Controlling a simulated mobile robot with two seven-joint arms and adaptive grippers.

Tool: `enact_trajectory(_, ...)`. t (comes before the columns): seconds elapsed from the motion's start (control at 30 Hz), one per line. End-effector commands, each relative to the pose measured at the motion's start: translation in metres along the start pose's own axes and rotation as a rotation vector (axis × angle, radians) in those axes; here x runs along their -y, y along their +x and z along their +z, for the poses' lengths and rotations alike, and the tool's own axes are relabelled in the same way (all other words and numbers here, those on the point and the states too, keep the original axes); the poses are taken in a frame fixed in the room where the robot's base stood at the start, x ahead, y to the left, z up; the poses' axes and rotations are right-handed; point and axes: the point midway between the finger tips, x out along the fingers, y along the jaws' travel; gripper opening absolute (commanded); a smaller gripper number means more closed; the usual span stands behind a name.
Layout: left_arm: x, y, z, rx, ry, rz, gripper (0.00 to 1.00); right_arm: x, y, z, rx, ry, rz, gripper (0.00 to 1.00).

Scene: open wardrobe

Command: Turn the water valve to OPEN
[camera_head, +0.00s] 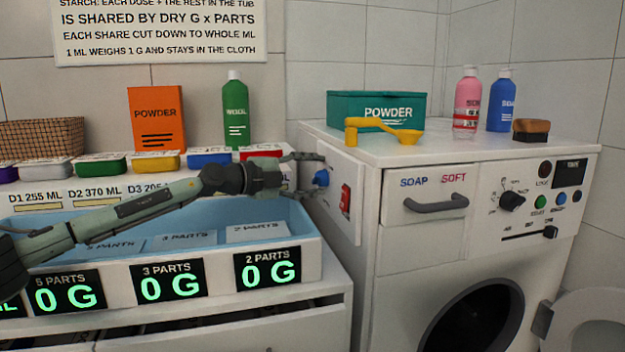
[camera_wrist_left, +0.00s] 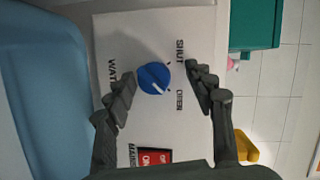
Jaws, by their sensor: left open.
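The water valve is a round blue knob (camera_head: 321,178) on a white panel (camera_head: 335,213) at the side of the washing machine. In the left wrist view the knob (camera_wrist_left: 154,78) carries a white pointer line, with the words SHUT and OPEN printed beside it. The pointer's lower end slants toward the OPEN side; its exact setting is hard to tell. My left gripper (camera_head: 312,176) is open in front of the panel. In the left wrist view its fingers (camera_wrist_left: 160,77) stand on either side of the knob, with visible gaps. My right gripper is not in view.
A red switch (camera_head: 345,199) labelled MAIN sits beside the knob on the same panel. A blue tub (camera_head: 310,245) lies below my left arm. A yellow scoop (camera_head: 385,129) and teal powder box (camera_head: 350,110) stand on the washing machine (camera_head: 450,150). Colored tins line the shelf behind.

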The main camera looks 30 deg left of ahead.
Motion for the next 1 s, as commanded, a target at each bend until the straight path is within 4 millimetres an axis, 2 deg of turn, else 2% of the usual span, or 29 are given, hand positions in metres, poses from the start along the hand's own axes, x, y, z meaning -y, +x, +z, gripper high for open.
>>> enact_trajectory(0.3,0.069,-0.01,-0.008,0.003,0.007,-0.023,0.55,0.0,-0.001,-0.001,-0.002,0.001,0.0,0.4)
enact_trajectory(0.43,0.088,-0.013,-0.01,0.006,0.006,-0.021,0.63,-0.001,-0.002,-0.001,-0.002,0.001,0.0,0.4)
enact_trajectory(0.6,0.1,-0.016,-0.011,0.008,0.007,-0.019,0.65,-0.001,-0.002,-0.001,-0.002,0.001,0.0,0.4)
enact_trajectory(0.87,0.102,-0.016,-0.011,0.008,0.008,-0.018,0.64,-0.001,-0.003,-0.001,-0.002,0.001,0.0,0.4)
enact_trajectory(0.9,0.044,-0.002,-0.011,0.001,-0.012,0.092,0.63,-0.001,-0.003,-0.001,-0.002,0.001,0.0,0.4)
enact_trajectory(1.0,0.044,-0.004,-0.011,0.001,-0.011,0.093,0.57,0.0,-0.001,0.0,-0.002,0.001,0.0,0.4)
